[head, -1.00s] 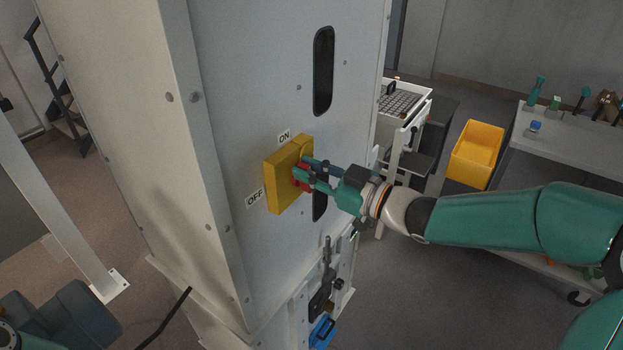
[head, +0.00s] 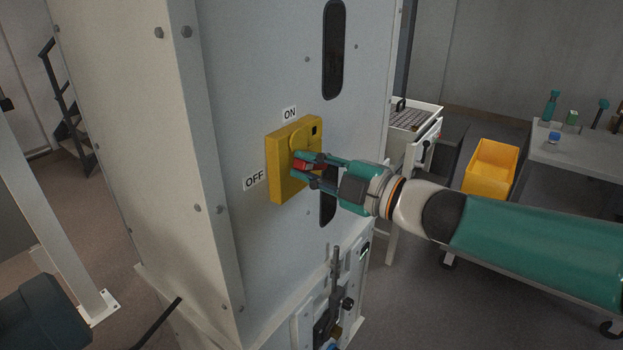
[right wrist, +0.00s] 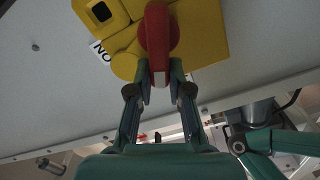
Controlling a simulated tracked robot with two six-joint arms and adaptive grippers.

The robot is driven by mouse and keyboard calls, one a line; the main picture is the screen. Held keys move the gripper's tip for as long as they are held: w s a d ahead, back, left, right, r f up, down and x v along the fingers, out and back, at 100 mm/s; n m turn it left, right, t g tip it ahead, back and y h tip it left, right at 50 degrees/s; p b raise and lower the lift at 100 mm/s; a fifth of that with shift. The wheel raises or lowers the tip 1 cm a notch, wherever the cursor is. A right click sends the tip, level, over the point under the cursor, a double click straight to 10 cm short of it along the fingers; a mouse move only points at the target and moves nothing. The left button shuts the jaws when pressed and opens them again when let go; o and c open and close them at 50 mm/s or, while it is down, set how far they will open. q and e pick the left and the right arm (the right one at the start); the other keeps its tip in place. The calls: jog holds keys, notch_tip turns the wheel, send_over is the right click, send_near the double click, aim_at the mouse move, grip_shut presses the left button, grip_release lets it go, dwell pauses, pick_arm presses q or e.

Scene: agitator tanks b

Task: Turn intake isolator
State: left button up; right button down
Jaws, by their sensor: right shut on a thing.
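The intake isolator is a yellow box (head: 281,160) on the grey cabinet's face, with a red handle (head: 303,165). An ON label (head: 290,113) is above it and an OFF label (head: 254,180) to its left. My right gripper (head: 311,168) comes from the right and is shut on the red handle. In the right wrist view the red handle (right wrist: 157,38) runs between the fingertips of my right gripper (right wrist: 160,80), against the yellow box (right wrist: 205,35). The fingers partly hide the handle in the head view, so its exact angle is unclear. My left gripper is not in view.
The cabinet (head: 235,70) has dark slots (head: 334,50) above and below the isolator. A lever (head: 335,285) is on its lower part. A yellow bin (head: 491,168), a white cart (head: 414,116) and a grey bench (head: 575,160) stand at the right.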

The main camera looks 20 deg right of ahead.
jog(key=n+b, duration=0.1)
jog(key=f+n+b, duration=0.1)
jog(key=n, duration=0.1)
jog(key=f+n+b, duration=0.1)
jog(key=shift+s+a+n+b, duration=0.1)
jog(key=shift+a+n+b, duration=0.05)
jog(key=shift+n+b, duration=0.25)
dwell(0.4)
jog(key=c, duration=1.1)
grip_release()
jog(key=shift+r, duration=0.15)
jog(key=v, duration=1.2)
